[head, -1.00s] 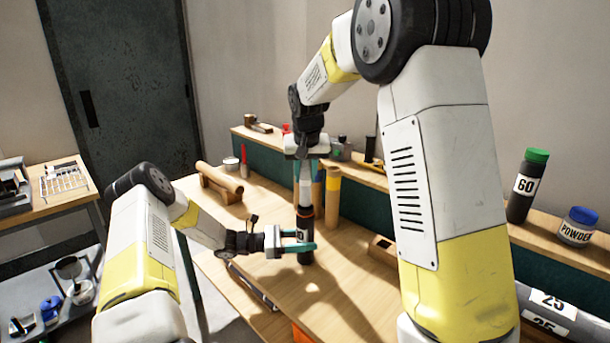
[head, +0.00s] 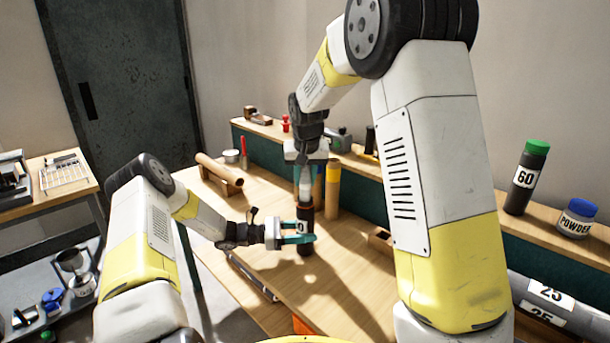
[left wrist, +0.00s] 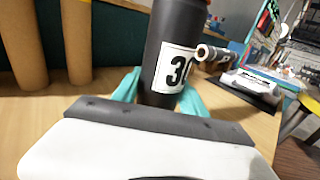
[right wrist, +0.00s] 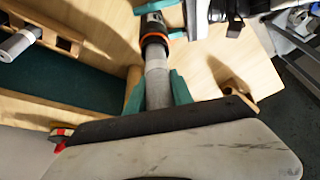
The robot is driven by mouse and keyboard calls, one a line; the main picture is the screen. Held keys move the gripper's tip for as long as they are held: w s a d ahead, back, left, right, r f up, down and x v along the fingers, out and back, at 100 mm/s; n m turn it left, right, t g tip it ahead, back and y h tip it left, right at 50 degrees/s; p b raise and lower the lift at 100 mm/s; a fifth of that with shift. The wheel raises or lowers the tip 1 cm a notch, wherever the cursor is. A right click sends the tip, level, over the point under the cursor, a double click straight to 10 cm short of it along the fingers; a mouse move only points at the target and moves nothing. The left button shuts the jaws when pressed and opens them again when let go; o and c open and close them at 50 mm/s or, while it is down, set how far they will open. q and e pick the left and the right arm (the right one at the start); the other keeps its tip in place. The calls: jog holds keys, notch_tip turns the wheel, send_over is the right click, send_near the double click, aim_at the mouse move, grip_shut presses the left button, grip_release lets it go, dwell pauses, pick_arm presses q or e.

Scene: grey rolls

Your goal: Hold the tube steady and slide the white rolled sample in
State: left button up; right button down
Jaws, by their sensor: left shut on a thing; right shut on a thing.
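The dark tube (head: 306,215) stands upright on the wooden bench, with an orange ring near its mouth. My left gripper (head: 300,239) is shut around its body. The left wrist view shows the tube (left wrist: 172,60) with its white number label between the teal fingers. My right gripper (head: 304,165) is shut on the upper part of the white rolled sample (head: 305,187), directly above the tube. In the right wrist view the sample (right wrist: 157,85) runs in line with the tube (right wrist: 153,38), its lower end at the mouth. How deep it sits inside is hidden.
Brown cardboard tubes (head: 333,192) stand just behind the dark tube. Another brown roll (head: 217,168) lies on a wooden cradle at the back left. A raised shelf with bottles (head: 526,178) runs along the back. The bench front is mostly clear.

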jog(key=shift+f, duration=1.4)
jog(key=c, duration=1)
grip_release()
jog(key=shift+c, duration=0.2)
jog(key=v, duration=1.2)
pick_arm(q)
jog(key=o, duration=1.5)
jog(key=shift+o, duration=0.2)
